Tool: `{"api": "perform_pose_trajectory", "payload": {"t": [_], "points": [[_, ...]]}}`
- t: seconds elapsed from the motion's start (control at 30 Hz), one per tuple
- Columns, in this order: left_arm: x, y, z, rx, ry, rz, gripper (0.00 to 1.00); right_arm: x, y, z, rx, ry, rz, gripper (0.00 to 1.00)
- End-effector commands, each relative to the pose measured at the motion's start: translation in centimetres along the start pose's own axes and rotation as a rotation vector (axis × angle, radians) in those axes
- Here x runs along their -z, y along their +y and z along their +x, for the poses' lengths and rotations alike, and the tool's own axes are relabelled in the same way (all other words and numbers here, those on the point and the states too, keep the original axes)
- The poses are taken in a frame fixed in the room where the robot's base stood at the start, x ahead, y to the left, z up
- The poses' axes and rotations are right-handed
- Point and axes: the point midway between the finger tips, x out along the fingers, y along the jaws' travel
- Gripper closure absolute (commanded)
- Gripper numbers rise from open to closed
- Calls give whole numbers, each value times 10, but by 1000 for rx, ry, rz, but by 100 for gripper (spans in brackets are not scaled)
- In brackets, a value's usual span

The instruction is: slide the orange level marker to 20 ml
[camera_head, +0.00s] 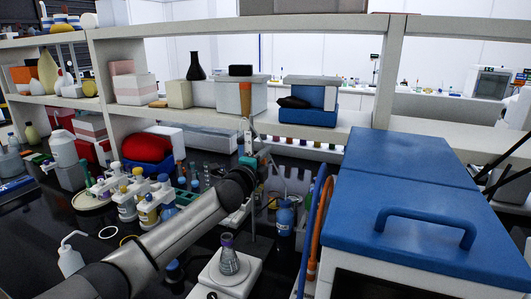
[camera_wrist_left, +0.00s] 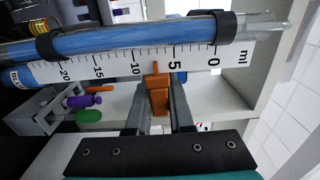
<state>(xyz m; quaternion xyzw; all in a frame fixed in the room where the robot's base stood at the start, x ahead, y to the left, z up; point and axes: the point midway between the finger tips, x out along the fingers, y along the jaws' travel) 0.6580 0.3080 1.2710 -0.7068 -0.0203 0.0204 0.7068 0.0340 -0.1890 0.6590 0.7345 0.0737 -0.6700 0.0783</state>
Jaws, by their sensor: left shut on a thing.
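The orange level marker (camera_wrist_left: 159,98) sits between the two fingers of my left gripper (camera_wrist_left: 160,106), which is shut on it. Its pointer reaches the white ml scale (camera_wrist_left: 105,68) between the 5 and 10 marks, at about 7 to 8. The scale runs beside a clear tube (camera_wrist_left: 130,38) with blue liquid, held by black clips. In the wrist view the 20 mark lies to the left and 0 to the right. In the head view my left arm reaches to the middle, and its gripper is small and partly hidden there. My right gripper is not in view.
A blue-lidded box (camera_head: 425,215) stands at the right. A flask (camera_head: 229,258) sits on a white plate device (camera_head: 203,284) below my arm. Bottles (camera_head: 127,207) and a squeeze bottle (camera_head: 70,258) stand left of it. A loaded shelf (camera_head: 190,112) runs behind.

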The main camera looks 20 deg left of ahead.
Motion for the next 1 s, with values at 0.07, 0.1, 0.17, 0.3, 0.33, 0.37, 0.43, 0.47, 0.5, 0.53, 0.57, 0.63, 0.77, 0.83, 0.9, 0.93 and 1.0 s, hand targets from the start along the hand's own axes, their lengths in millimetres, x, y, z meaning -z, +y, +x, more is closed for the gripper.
{"api": "perform_pose_trajectory", "payload": {"t": [0.07,0.1,0.17,0.3,0.33,0.37,0.43,0.47,0.5,0.53,0.57,0.63,0.77,0.83,0.9,0.93,1.0], "points": [[0,20,0,-3,-1,-2,100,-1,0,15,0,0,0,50],[0,26,0,-3,-1,-1,100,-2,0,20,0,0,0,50],[0,36,0,-3,-1,-1,100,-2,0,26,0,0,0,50],[0,58,0,-3,-1,-1,100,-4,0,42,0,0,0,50],[0,62,0,-3,-1,-1,100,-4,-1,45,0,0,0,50],[0,65,0,-2,-1,-1,100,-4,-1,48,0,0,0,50],[0,72,0,-2,0,-1,100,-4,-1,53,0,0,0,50],[0,75,0,-2,0,-1,100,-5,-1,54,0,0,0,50],[0,77,0,-2,0,-1,100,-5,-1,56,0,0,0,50],[0,78,0,-2,0,-1,100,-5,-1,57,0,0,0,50],[0,79,0,-2,0,-1,100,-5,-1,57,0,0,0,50],[0,80,0,-2,0,-1,100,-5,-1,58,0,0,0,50],[0,79,0,-1,0,0,100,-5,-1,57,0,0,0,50],[0,78,0,-1,0,0,100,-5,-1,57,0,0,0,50],[0,78,0,-1,0,0,100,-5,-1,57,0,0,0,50],[0,78,0,0,0,0,79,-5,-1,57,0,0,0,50],[0,78,0,0,0,0,71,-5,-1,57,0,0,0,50]]}}
